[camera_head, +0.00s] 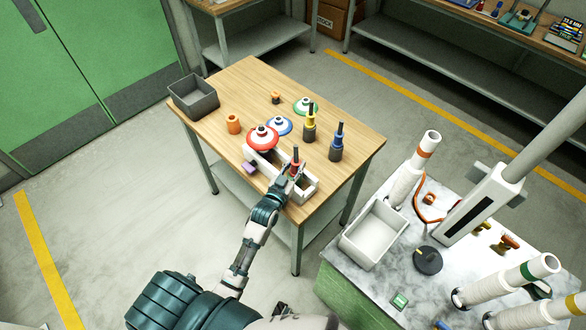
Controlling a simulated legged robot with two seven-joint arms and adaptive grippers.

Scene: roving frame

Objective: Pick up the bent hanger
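No thing in view is plainly a bent hanger. A thin orange-red bent piece (424,207) lies on the marble-topped table at the right, beside a white bin; I cannot tell if it is the hanger. My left gripper (290,178) is over the white tray (303,191) on the wooden table, well away from that piece. A tool with a red band and dark top (295,160) stands right at its fingers. The fingers are too small and overlapped to show whether they are open or shut. My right gripper is not in view.
The wooden table (250,80) holds a grey bin (194,97), an orange cylinder (233,124), red, blue and green discs, and yellow and blue tools. The marble table (385,285) holds a white bin (373,236), a black disc (428,260) and white tubes. Open floor lies left.

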